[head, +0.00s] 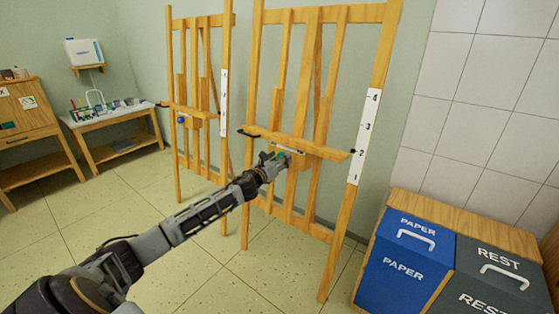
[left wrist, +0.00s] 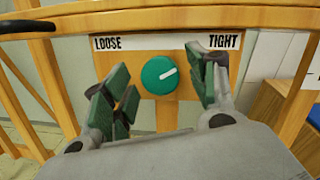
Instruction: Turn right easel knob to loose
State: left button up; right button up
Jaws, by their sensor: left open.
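The right easel (head: 310,70) is a tall wooden frame with a ledge across its middle. Its round teal knob (left wrist: 157,77) sits below the ledge, under a white strip (left wrist: 160,43) marked LOOSE on the left and TIGHT on the right. The knob's white pointer is tilted up and to the right, towards TIGHT. My left gripper (head: 273,161) reaches the front of this easel just below the ledge. Its green-padded fingers are open, one on each side of the knob in the left wrist view, with visible gaps. My right gripper is not in view.
The left easel (head: 198,60) stands beside it, with a blue knob (head: 181,120). A blue PAPER bin (head: 405,258) and a grey REST bin (head: 490,275) stand at the lower right. A side table (head: 112,122) with art supplies is at the back left. Open floor lies between.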

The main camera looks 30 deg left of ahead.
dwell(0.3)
pick_arm(q)
jog(key=c, duration=1)
jog(key=shift+c, duration=0.2)
